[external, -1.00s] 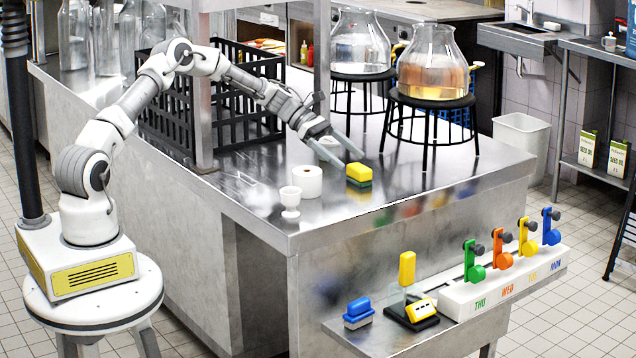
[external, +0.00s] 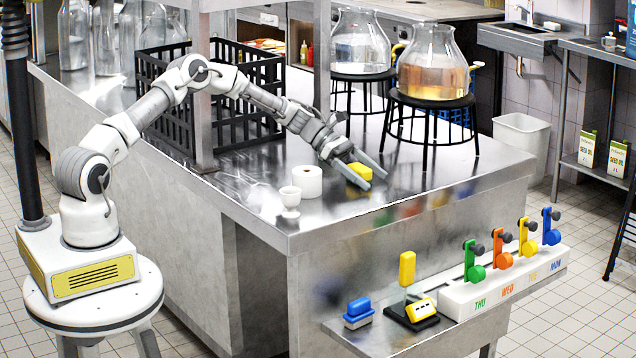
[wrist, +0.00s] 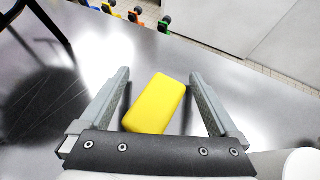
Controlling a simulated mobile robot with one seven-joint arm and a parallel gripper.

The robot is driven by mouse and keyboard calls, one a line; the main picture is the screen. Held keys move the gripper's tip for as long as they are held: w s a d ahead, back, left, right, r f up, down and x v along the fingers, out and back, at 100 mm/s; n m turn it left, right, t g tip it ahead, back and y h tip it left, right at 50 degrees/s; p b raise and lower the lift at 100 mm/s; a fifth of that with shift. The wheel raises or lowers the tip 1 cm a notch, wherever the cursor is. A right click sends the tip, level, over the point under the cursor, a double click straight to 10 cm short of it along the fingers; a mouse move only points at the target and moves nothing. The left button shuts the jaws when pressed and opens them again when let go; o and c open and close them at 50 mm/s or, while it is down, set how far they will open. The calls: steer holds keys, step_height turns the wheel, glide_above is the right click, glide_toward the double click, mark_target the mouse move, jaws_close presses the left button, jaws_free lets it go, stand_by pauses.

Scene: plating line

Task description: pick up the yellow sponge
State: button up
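The yellow sponge (external: 355,173) lies on the steel counter near its front corner, right of a white roll. My gripper (external: 376,174) is at the sponge, low over the counter, with its fingers pointing right and down. In the wrist view the sponge (wrist: 157,104) lies between the two fingers of my gripper (wrist: 160,82), slightly tilted. The fingers are open, with a gap on each side of the sponge. Part of the sponge is hidden by my gripper in the external view, and its green underside does not show.
A white roll (external: 308,182) and a small white cup (external: 290,197) stand left of the sponge. Black stands (external: 430,101) with glass jars are behind it. A black crate (external: 225,95) is farther left. The counter (external: 420,200) to the right is clear.

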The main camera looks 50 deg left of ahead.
jaws_close()
stand_by(0.4)
